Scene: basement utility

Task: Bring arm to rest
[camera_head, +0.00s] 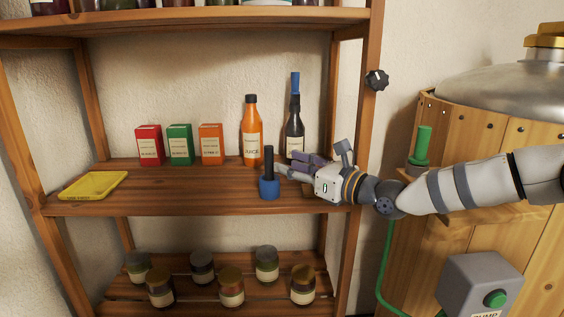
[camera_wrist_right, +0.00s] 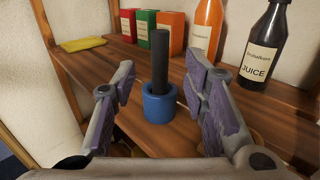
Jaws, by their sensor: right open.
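My right gripper (camera_head: 296,166) reaches in from the right over the middle shelf (camera_head: 210,197). In the right wrist view its two purple-padded fingers (camera_wrist_right: 160,100) are spread apart. A blue cup-like base with a black upright rod (camera_head: 269,180) stands on the shelf at the fingertips. In the wrist view this blue piece (camera_wrist_right: 159,108) shows between and beyond the fingers, with room on both sides, and no finger visibly grips it. My left gripper is not in view.
A dark bottle (camera_head: 295,132) and an orange juice bottle (camera_head: 251,133) stand behind the gripper. Jars (camera_head: 231,288) fill the lower shelf. The shelf's right post (camera_head: 357,150) is close to my arm; a wooden barrel (camera_head: 470,130) stands right.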

